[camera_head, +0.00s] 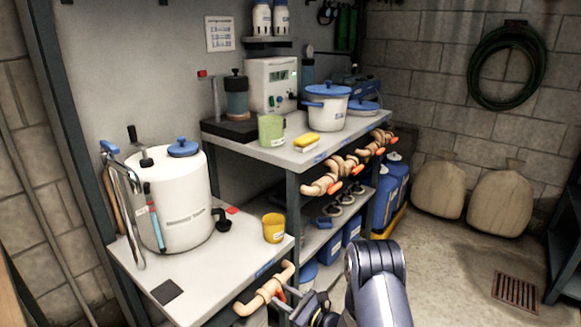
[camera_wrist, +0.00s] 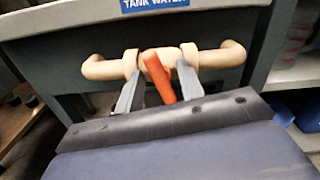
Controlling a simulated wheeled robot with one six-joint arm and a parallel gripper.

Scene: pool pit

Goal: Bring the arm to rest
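My gripper (camera_wrist: 157,76) is in front of the beige tank-water pipe (camera_wrist: 105,69) at the front of the lower table. Its two grey fingers stand apart on either side of the orange valve lever (camera_wrist: 158,80). A gap shows between the left finger and the lever; the right finger is close to it, and I cannot tell if it touches. The lever hangs down, slightly tilted.
The lower table (camera_head: 185,275) holds a white tank (camera_head: 183,215) and a yellow cup (camera_head: 273,228). The higher bench (camera_head: 275,153) behind has several more pipes with orange levers (camera_head: 335,187) jutting from its front. The floor (camera_head: 450,270) to the right is mostly clear, with a drain grate (camera_head: 515,291).

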